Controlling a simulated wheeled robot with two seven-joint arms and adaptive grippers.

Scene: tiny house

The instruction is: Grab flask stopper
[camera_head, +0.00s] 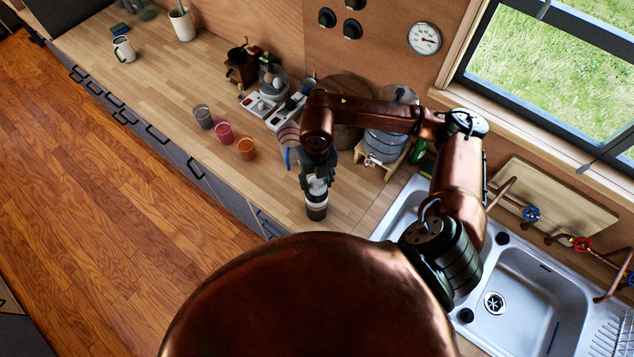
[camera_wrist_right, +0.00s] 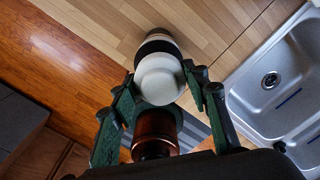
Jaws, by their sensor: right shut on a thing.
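A flask (camera_head: 316,208) with dark and pale bands stands on the wooden counter near the front edge, left of the sink. Its pale, rounded stopper (camera_head: 318,186) is at the top of it, right under my right gripper (camera_head: 317,180). In the right wrist view, the white stopper (camera_wrist_right: 160,76) sits between the green-black fingers of my right gripper (camera_wrist_right: 161,84), which are shut on it. The banded flask (camera_wrist_right: 158,43) shows just beyond the stopper. I cannot tell whether the stopper is still seated in the flask. My left gripper is not in view.
Three cups, grey (camera_head: 203,116), pink (camera_head: 224,133) and orange (camera_head: 246,147), stand left of my right arm. A metal dispenser (camera_head: 384,145) on a wooden stand is behind the arm. The sink (camera_head: 525,290) is at right. The counter's left part is mostly clear.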

